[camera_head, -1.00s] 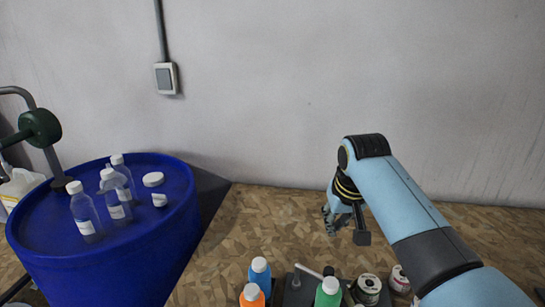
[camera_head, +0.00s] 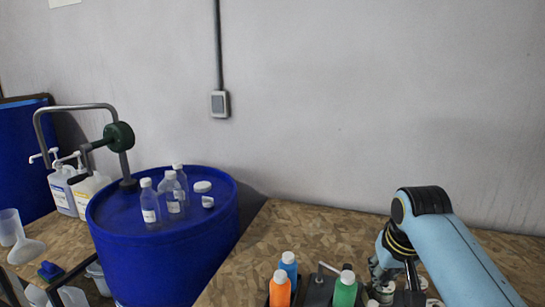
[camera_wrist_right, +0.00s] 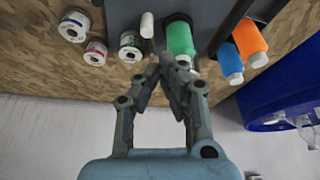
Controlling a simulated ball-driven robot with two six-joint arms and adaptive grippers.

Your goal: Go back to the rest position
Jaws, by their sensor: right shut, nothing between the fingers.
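My right arm (camera_head: 450,245) comes in from the lower right in the head view. My right gripper (camera_head: 382,290) hangs over the chipboard bench, just right of the green bottle (camera_head: 345,290). In the right wrist view the right gripper (camera_wrist_right: 165,72) has its fingertips together with nothing between them. The green bottle (camera_wrist_right: 180,40) and a white-capped roll (camera_wrist_right: 131,42) lie beyond the fingertips there. My left gripper is not in view.
A blue drum (camera_head: 190,250) carries several clear bottles (camera_head: 150,203) and a hand pump (camera_head: 118,136). Blue (camera_head: 289,265) and orange (camera_head: 280,288) bottles stand in a dark holder at the bench front. The bench (camera_head: 300,228) behind them is clear.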

